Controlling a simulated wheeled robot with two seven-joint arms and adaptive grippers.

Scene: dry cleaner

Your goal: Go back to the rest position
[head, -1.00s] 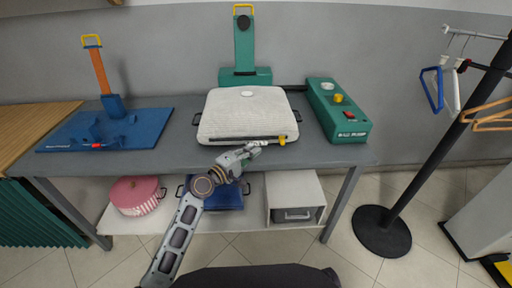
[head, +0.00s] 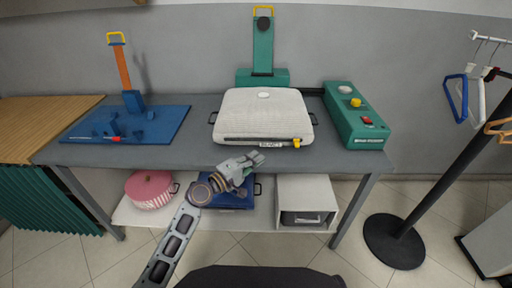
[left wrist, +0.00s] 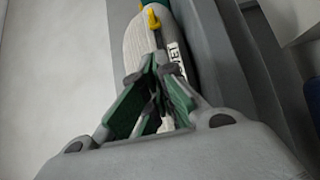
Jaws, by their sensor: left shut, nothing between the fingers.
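My left gripper (head: 256,158) is shut and empty. It hangs in front of the table's front edge, a little below the white padded press (head: 262,112). In the left wrist view the fingers (left wrist: 156,75) meet at their tips, with the press's pale pad (left wrist: 136,42) and yellow knob (left wrist: 152,17) beyond them. The gripper looks apart from the press in the head view. My right gripper is not in view.
The grey table (head: 205,150) carries a blue press (head: 125,124) and a green control box (head: 357,115). A pink pot (head: 150,188), a blue box (head: 232,200) and a white drawer unit (head: 306,198) stand on its lower shelf. A black clothes rack (head: 425,200) stands at right.

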